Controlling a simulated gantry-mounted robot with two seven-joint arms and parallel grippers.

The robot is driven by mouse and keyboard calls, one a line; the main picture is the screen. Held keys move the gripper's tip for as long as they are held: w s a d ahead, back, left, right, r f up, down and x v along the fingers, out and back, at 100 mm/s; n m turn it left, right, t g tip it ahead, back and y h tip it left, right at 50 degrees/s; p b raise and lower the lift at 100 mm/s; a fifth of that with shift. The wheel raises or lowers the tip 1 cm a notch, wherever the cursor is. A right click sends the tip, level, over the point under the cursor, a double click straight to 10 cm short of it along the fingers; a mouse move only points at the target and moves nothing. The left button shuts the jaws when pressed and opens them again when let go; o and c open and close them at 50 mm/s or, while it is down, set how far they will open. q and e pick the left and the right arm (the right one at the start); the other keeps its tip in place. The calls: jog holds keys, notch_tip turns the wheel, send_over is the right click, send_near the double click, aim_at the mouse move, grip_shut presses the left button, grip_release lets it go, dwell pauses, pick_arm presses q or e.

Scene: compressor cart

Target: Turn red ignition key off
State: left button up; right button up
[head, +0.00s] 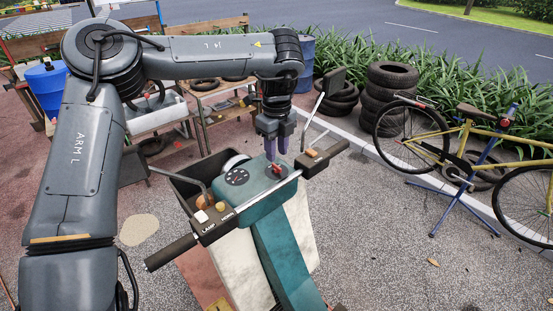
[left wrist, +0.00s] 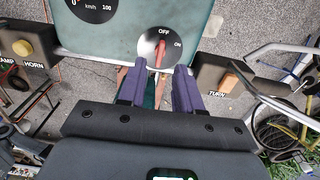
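The red ignition key (head: 276,169) stands in the teal dash panel (head: 246,190) of the scooter. In the left wrist view the key (left wrist: 160,56) sits on a round silver plate (left wrist: 147,45), with OFF at the top and ON to the right. Its red handle looks roughly upright in that picture, with its upper end towards OFF; its exact setting is hard to tell. My left gripper (head: 277,151) is just above the key, its purple fingers open. In the left wrist view the fingers (left wrist: 160,78) are apart on either side of the key's line, apparently not touching it. My right gripper is not in view.
The handlebar has a left switch block (head: 213,222) with LAMP and HORN and a right block (head: 322,157) with TURN, both close to the dash. Stacked tyres (head: 390,95) and a yellow bicycle (head: 470,130) stand at the right.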

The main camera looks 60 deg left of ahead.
aim_at(276, 166)
pick_arm(q)
notch_tip(276, 166, up, 7)
jog(key=shift+f, duration=0.2)
dwell(0.5)
